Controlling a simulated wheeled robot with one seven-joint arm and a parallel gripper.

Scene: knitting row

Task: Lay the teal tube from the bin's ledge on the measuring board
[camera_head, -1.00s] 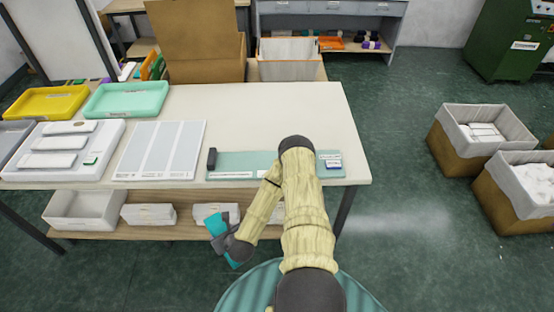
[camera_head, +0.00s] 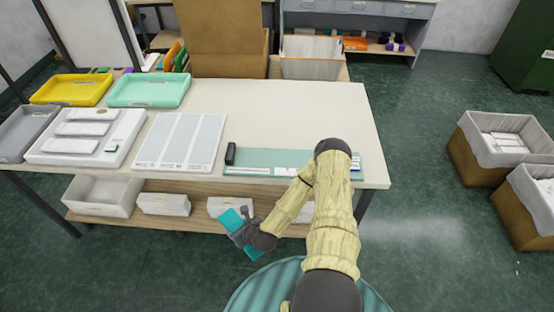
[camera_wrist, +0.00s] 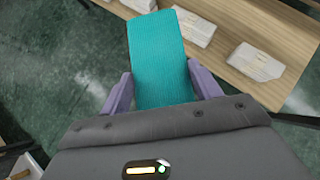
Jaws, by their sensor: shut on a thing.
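The teal tube (camera_head: 233,217) is a flat ribbed knitted piece. My gripper (camera_head: 243,230) is shut on it, and the tube sticks out on both sides of the jaws. In the wrist view the tube (camera_wrist: 158,55) stands out between the two purple fingers of my gripper (camera_wrist: 162,88). The tube hangs in front of the table, lower than its top. The measuring board appears to be the long teal board (camera_head: 265,157) along the table's front edge, with a dark upright block (camera_head: 231,153) at its left end. My arm hides part of its right side.
The table (camera_head: 290,110) has clear space behind the board. A white striped panel (camera_head: 181,140) lies left of it, then a white tray (camera_head: 88,135). The lower shelf (camera_head: 200,189) holds white bundles near my gripper. Lined bins (camera_head: 495,137) stand on the floor at right.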

